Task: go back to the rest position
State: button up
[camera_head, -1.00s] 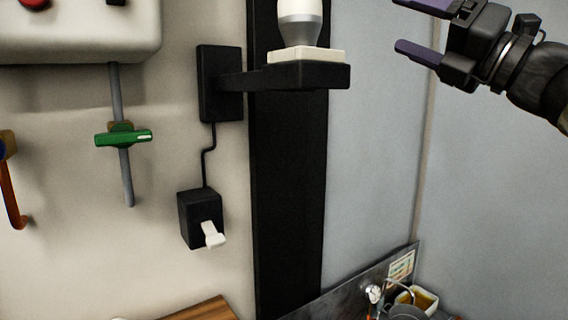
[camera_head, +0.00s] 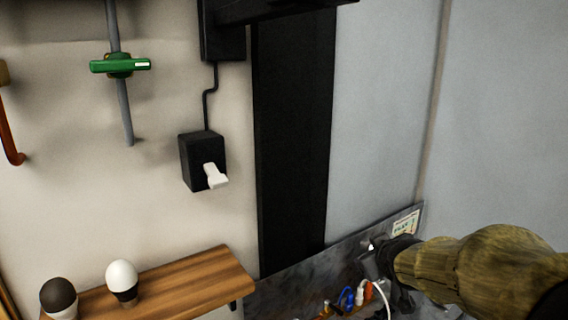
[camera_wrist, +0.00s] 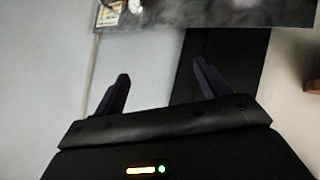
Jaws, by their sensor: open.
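My gripper (camera_wrist: 160,92) is open in the wrist view, with its two dark purple fingers spread and nothing between them. The wrist view looks past the fingers to a pale wall, a black upright panel and a dark grey board. In the head view my arm reaches in from the lower right, in front of the counter's back board. The fingers cannot be made out clearly there.
A wooden shelf (camera_head: 205,283) at lower left holds a white bulb-like object (camera_head: 122,275) and a dark one (camera_head: 59,294). A black box with a white switch (camera_head: 203,163) and a green-handled valve (camera_head: 120,66) are on the wall. The black panel (camera_head: 292,150) stands between walls.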

jog(key=s+a+f+m+g+b, duration=0.1)
jog(key=s+f+g, duration=0.3)
jog(key=s+f, duration=0.5)
jog(key=s+a+f+m+g+y, duration=0.1)
jog(key=s+a+f+m+g, duration=0.2)
jog(key=s+f, duration=0.5)
jog(key=shift+s+a+f+m+g+b, duration=0.35)
jog(key=shift+a+f+g, duration=0.35)
jog(key=shift+f+g, duration=0.15)
jog(key=shift+w, duration=0.1)
